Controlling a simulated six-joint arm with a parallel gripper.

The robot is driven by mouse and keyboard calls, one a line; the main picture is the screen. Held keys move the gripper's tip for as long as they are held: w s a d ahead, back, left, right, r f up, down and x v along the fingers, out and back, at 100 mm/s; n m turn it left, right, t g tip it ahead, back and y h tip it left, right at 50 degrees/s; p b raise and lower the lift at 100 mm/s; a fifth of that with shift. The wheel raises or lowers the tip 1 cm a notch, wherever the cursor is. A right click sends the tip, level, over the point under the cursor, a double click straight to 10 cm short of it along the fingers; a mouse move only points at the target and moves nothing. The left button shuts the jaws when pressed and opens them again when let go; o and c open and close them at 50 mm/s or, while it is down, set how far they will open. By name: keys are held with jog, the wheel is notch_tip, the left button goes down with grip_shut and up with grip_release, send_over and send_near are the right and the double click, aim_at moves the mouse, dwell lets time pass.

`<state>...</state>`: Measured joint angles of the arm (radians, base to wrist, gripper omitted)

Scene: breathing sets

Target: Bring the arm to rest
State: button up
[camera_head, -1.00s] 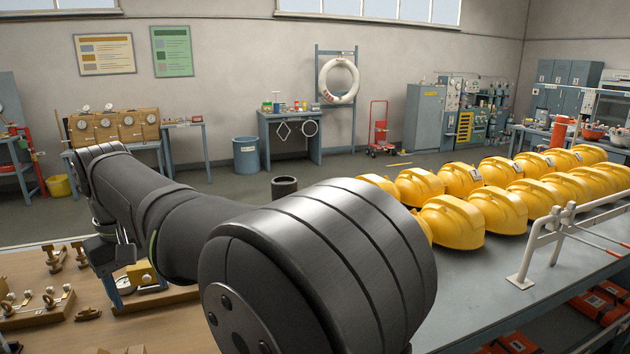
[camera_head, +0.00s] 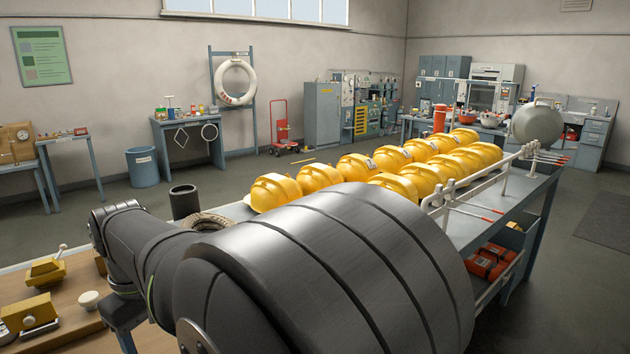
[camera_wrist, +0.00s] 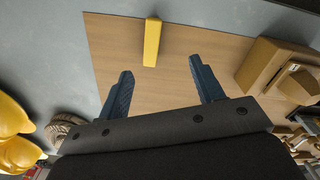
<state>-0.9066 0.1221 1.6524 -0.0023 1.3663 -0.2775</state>
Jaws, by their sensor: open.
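My arm crosses the lower middle of the head view, its large dark rounded link close to the camera. My gripper (camera_wrist: 161,88) shows in the wrist view with two blue fingers spread wide apart and nothing between them. It is over a wooden board (camera_wrist: 180,68) on the grey bench. A narrow yellow block (camera_wrist: 152,42) lies on the board beyond the fingertips, clear of both fingers. In the head view the gripper's fingers are hidden or too unclear to make out.
A coiled rope (camera_head: 205,222) and dark cylinder (camera_head: 185,201) sit near the arm. A white rail (camera_head: 470,190) edges the bench. Yellow boxes (camera_head: 30,312) are at lower left. A tan box (camera_wrist: 275,68) is right of my gripper.

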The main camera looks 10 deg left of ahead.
jog(key=shift+s+a+f, duration=0.5)
jog(key=shift+a+f, duration=0.2)
jog(key=shift+f, duration=0.05)
jog(key=shift+s+a+f, duration=0.45)
jog(key=shift+a+f, duration=0.2)
jog(key=shift+f, duration=0.05)
jog(key=s+a+r+n, duration=0.1)
jog(key=s+a+r, duration=0.4)
jog(key=a+r, duration=0.4)
jog(key=shift+a+r, duration=0.4)
jog(key=shift+a, duration=0.15)
